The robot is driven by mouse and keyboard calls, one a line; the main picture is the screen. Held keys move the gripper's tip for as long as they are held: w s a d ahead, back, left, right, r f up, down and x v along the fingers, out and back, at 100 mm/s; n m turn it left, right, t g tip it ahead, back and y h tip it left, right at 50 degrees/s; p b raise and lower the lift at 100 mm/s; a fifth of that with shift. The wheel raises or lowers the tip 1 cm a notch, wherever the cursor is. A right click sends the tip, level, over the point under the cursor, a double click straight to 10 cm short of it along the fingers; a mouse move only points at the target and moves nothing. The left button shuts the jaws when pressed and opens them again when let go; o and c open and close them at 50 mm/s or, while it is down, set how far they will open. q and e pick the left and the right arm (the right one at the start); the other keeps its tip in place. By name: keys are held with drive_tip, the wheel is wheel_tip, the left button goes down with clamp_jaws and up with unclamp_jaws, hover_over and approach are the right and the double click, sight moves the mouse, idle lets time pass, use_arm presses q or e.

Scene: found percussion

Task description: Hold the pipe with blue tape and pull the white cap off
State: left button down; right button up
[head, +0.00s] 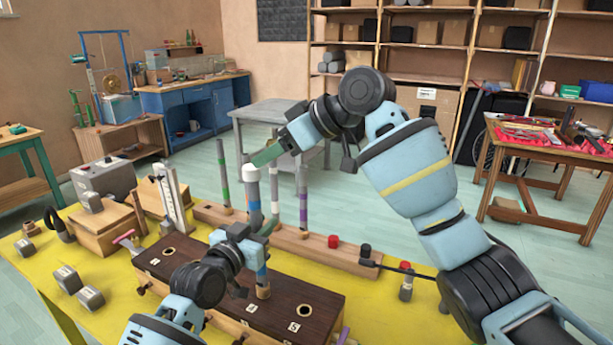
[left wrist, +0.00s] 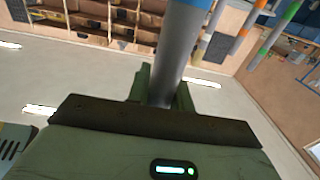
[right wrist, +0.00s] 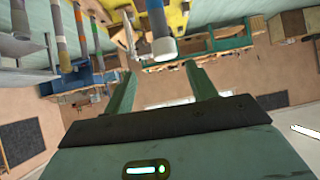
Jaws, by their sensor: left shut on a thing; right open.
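The grey pipe with blue tape (head: 254,204) stands roughly upright above the dark board, with the white cap (head: 251,171) on its top end. My left gripper (head: 260,235) is shut around this pipe below the cap. The left wrist view shows the grey pipe (left wrist: 175,60) between the fingers, with blue tape at the picture's top edge. My right gripper (head: 268,153) is open and empty, close to the cap in the head view. In the right wrist view the white cap (right wrist: 164,48) lies beyond the open fingertips, apart from them.
Other taped pipes, one with green (head: 223,172) and one with purple (head: 303,195), stand in a wooden rail behind. The dark board (head: 190,262) with holes lies on the yellow table (head: 120,318). Grey weights (head: 67,279) lie at left; a ruler-like stand (head: 171,198) is nearby.

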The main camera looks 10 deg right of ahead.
sight(251, 166)
drive_tip(key=s+d+f+t+y, duration=0.3)
drive_tip(key=s+d+t+y, duration=0.1)
drive_tip(key=s+d, duration=0.1)
drive_tip(key=shift+m, duration=0.3)
drive_tip(key=x, duration=1.2)
drive_tip(key=shift+s+a, duration=0.1)
drive_tip(key=shift+s, duration=0.05)
drive_tip(key=c, duration=1)
use_arm(q)
drive_tip(key=shift+f, duration=0.1)
use_arm(e)
drive_tip(key=shift+c, duration=0.2)
drive_tip(key=shift+r, duration=1.3)
drive_tip(key=shift+r, duration=1.45)
use_arm(q)
drive_tip(key=c, duration=1.2)
unclamp_jaws()
